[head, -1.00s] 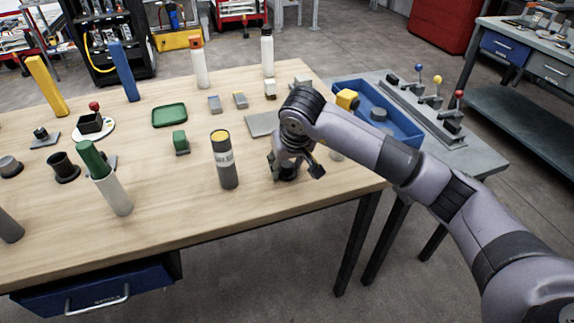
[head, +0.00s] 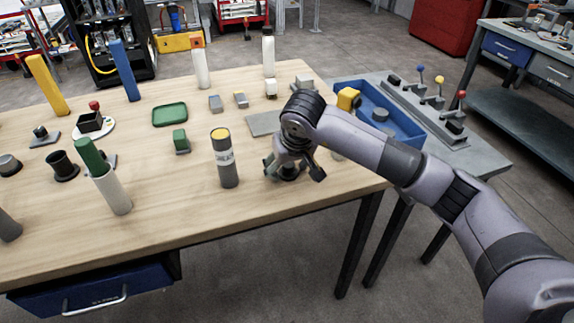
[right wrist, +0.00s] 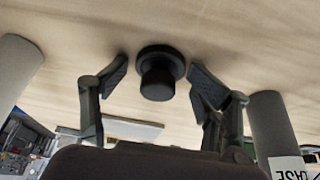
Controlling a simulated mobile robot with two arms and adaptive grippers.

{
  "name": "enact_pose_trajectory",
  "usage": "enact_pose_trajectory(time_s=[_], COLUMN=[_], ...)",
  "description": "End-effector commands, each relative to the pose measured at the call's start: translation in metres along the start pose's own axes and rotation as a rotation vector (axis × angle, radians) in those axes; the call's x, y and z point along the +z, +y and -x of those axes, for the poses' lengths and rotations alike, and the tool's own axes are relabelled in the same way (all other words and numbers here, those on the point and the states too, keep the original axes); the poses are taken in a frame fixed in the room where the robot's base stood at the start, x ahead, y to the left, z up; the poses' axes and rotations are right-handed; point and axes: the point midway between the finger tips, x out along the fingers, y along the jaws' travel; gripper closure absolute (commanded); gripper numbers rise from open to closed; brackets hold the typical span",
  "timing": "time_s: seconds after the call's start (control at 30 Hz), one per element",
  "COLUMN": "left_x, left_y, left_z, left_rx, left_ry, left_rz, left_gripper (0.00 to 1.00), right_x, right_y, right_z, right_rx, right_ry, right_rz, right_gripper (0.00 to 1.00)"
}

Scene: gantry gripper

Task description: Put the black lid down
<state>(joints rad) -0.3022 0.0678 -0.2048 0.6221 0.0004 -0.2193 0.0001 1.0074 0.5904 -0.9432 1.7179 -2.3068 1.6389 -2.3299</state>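The black lid (right wrist: 159,78) rests on the wooden table (head: 240,208), its wide flange against the surface and its knob toward the right wrist camera. My right gripper (right wrist: 156,71) is open, with one finger on each side of the lid and a small gap at both sides. In the head view my right gripper (head: 293,173) is low over the table near its right front edge, and it mostly hides the lid there. My left gripper is not in view.
A grey cylinder with a yellow top (head: 224,160) stands close left of my right gripper. A grey plate (head: 262,124) lies behind it. A blue tray (head: 408,129) is on the right. A green-topped white cylinder (head: 112,190) stands farther left. The front middle is clear.

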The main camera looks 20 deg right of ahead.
Motion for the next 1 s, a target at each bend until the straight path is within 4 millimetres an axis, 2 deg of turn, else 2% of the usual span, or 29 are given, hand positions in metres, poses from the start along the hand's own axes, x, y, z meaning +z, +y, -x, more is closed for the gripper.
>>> enact_pose_trajectory(time_s=[0.13, 0.27, 0.37, 0.43, 0.7, 0.83, 1.0], left_x=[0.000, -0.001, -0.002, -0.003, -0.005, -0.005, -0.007], left_y=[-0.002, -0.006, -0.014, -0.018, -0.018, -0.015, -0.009], left_z=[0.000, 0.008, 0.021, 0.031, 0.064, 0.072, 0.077], left_rx=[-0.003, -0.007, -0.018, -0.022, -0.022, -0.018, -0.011], left_ry=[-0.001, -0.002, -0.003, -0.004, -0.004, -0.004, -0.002], left_rz=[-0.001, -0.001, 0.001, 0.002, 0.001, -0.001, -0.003], left_gripper=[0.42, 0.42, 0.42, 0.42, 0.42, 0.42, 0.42], right_x=[0.004, 0.001, -0.005, -0.007, -0.007, -0.007, -0.005], right_y=[0.000, 0.000, 0.000, 0.001, 0.001, 0.000, 0.000], right_z=[-0.003, 0.005, 0.020, 0.038, 0.100, 0.119, 0.131], right_rx=[0.003, 0.002, 0.001, 0.002, 0.001, 0.000, 0.000], right_ry=[-0.012, -0.011, -0.004, -0.001, 0.002, 0.003, 0.001], right_rz=[0.002, 0.002, 0.001, 0.002, 0.002, 0.001, 0.000], right_gripper=[0.39, 0.39, 0.39, 0.39, 0.39, 0.39, 0.39])
